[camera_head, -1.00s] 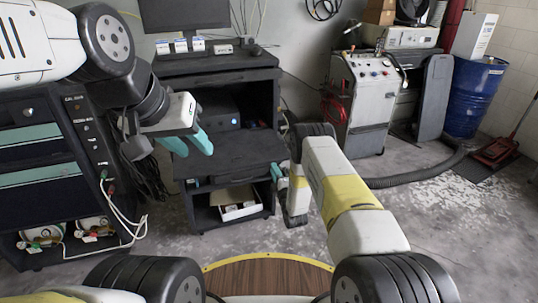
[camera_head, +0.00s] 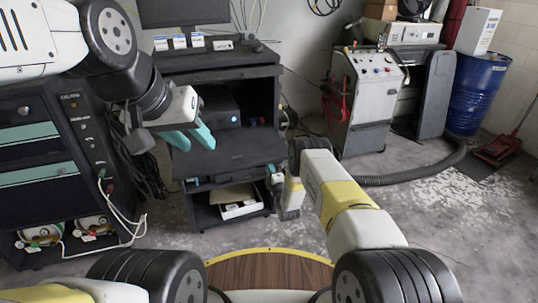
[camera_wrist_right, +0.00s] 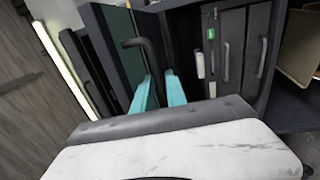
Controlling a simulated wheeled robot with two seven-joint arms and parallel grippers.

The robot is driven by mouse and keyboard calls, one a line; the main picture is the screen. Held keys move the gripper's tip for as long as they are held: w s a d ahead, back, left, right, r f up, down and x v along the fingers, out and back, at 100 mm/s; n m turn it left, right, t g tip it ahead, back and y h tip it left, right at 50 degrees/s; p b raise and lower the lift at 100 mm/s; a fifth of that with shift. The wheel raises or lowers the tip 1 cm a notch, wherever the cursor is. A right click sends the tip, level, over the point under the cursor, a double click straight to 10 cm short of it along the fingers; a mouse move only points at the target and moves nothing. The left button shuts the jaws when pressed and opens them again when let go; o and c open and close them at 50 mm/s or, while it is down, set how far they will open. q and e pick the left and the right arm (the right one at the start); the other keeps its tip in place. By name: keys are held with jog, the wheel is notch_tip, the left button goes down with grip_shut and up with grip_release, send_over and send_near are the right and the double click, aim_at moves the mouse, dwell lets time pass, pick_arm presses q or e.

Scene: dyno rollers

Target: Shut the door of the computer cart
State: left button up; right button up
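The computer cart (camera_head: 217,74) is a black cart with a monitor on top, left of centre in the head view. Its upper bay is open, with a dark computer inside. A flat black panel (camera_head: 235,153) juts out below that bay; I cannot tell if it is the door. My left gripper (camera_head: 190,139) is open and empty in front of the cart's left side. My right gripper (camera_head: 276,173) is at the cart's lower right side, partly hidden by its arm. In the right wrist view its two teal fingers (camera_wrist_right: 160,92) are apart near a black bar handle (camera_wrist_right: 147,55) on a dark panel.
A black and teal tool cabinet (camera_head: 45,160) with hoses stands at the left. A grey machine (camera_head: 362,95) and a blue barrel (camera_head: 475,92) stand at the right. A black hose (camera_head: 415,178) lies on the floor. Floor at the right front is clear.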

grip_shut()
dwell(1.4)
